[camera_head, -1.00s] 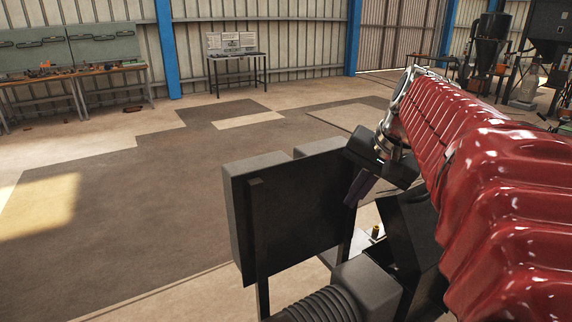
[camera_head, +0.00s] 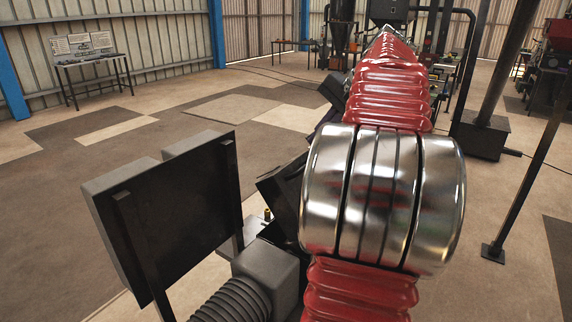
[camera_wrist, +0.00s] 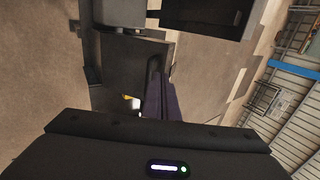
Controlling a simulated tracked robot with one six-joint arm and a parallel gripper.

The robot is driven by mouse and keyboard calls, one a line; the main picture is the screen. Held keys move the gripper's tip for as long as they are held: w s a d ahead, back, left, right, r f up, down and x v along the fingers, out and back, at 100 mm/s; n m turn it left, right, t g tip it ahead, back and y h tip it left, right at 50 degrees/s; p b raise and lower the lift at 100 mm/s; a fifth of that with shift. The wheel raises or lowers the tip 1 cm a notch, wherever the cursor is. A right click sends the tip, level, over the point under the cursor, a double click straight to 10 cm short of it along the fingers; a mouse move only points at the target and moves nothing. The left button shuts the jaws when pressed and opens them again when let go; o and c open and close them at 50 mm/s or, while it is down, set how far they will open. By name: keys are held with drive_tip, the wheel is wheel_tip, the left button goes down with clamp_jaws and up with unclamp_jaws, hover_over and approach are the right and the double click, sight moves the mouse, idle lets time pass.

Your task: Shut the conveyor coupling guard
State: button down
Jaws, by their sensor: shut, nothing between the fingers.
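My gripper shows in the wrist view (camera_wrist: 157,88) as dark purple fingers pressed together with nothing between them. In the head view only a bit of it (camera_head: 322,124) shows beside my red-sleeved arm, which hides the rest. A dark tilted plate (camera_head: 283,190) stands left of my arm, beside a grey box on a ribbed motor; it may be the coupling guard, but I cannot tell for certain. In the wrist view a dark flat surface (camera_wrist: 125,62) lies beyond the fingers. I cannot tell whether the fingers touch it. A small brass-coloured piece (camera_head: 267,214) is near the plate.
A black panel box (camera_head: 180,215) on posts stands close on the left. The grey box (camera_head: 268,272) and ribbed motor (camera_head: 230,300) are at the bottom. A thin post (camera_head: 525,165) stands on the right. Open floor lies beyond, with a table (camera_head: 90,70) by the wall.

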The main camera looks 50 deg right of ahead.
drive_tip(key=shift+f, duration=0.1)
approach(282, 171)
drive_tip(key=x, duration=0.5)
drive_tip(key=shift+f, duration=0.25)
drive_tip(key=shift+w+f, duration=0.3)
drive_tip(key=shift+w, duration=0.1)
drive_tip(key=shift+w, duration=0.1)
